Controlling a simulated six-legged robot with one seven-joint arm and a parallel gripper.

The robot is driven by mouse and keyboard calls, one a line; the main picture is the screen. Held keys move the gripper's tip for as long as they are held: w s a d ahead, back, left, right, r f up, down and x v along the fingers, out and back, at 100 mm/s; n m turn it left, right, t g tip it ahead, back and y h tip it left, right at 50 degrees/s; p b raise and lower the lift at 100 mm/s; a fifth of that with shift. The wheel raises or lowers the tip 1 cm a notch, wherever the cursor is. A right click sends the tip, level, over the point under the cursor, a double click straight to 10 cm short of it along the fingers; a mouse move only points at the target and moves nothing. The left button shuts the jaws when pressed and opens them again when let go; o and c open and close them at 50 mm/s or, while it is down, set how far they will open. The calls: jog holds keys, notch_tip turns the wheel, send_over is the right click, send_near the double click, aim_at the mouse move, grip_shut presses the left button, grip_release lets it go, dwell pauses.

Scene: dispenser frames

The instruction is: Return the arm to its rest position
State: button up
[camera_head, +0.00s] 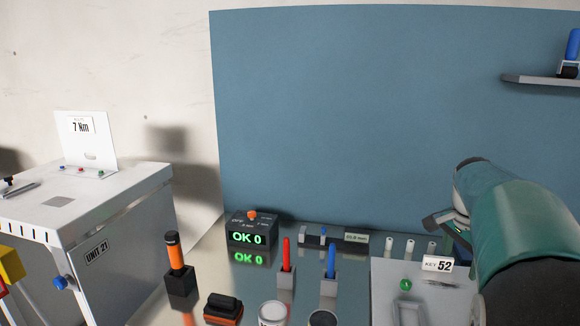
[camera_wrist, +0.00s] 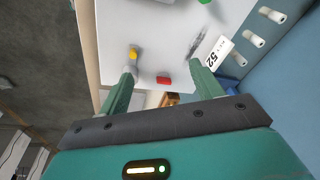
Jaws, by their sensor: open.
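My gripper (camera_wrist: 163,76) shows in the wrist view with its two green fingers spread apart and nothing held between them. In the head view my teal arm reaches in from the right edge. It hides part of the bench, and my gripper's fingers are mostly hidden behind it. The same tag (camera_head: 438,264) stands on the white panel (camera_head: 385,290) left of my arm.
A white cabinet (camera_head: 130,200) is at left. A shelf (camera_head: 545,80) juts out at upper right.

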jog(key=s+a+r+n+t+y, duration=0.1)
jog(key=s+a+n, duration=0.35)
jog(key=a, duration=0.35)
jog(key=s+a+n+t+y, duration=0.1)
jog(key=s+a+n, duration=0.35)
jog(key=a, duration=0.35)
jog(key=s+a+f+n+t, duration=0.2)
jog(key=s+a+f+n, duration=0.2)
jog(key=s+a, duration=0.6)
jog(key=s+n, duration=0.1)
jog(key=n, duration=0.1)
jog(key=shift+s+a+f+n, duration=0.2)
jog(key=shift+a+n, duration=0.05)
jog(key=shift+n, duration=0.15)
